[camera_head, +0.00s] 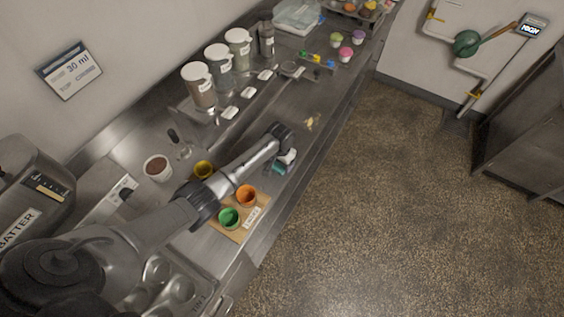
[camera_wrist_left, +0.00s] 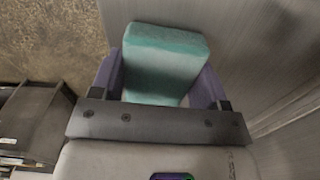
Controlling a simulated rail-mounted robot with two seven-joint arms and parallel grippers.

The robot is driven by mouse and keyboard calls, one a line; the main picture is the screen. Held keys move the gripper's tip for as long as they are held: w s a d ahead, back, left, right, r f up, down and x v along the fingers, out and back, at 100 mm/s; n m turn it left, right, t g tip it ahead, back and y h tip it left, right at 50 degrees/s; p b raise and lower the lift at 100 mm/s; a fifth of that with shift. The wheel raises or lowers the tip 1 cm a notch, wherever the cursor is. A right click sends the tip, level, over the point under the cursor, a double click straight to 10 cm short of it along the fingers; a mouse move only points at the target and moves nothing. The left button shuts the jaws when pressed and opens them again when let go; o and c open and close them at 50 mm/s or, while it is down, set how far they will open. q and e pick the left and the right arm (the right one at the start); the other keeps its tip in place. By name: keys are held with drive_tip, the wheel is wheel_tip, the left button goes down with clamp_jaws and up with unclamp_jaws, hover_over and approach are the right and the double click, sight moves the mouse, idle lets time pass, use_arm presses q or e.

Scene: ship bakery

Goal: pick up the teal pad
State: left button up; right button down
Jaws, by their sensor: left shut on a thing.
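The teal pad (camera_wrist_left: 160,62) is a block with a teal top, held between the two purple fingers of my left gripper (camera_wrist_left: 162,88) in the left wrist view. The fingers touch it on both sides. In the head view my left arm comes in from the left, and the gripper (camera_head: 286,158) is over the front part of the steel counter. The teal pad (camera_head: 279,168) shows there as a small teal patch at the gripper. From these views I cannot tell whether the pad is clear of the counter. My right gripper is not in view.
Orange (camera_head: 246,195) and green (camera_head: 230,218) cups stand on a wooden board near my arm, with a yellow cup (camera_head: 203,169) beside it. Lidded jars (camera_head: 198,86) line the back. A muffin tin (camera_head: 172,287) is at the lower left. The counter's front edge is close.

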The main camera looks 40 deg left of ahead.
use_arm(q)
drive_tip(key=shift+r, duration=0.1)
drive_tip(key=shift+r, duration=0.5)
wheel_tip(320, 180, up, 3)
drive_tip(key=shift+f, duration=0.15)
drive_tip(key=s+d+r, duration=0.2)
drive_tip(key=d+r, duration=0.5)
drive_tip(key=d, duration=0.4)
drive_tip(key=shift+d+p, duration=0.25)
drive_tip(key=shift+p, duration=0.15)
drive_tip(key=shift+r, duration=0.1)
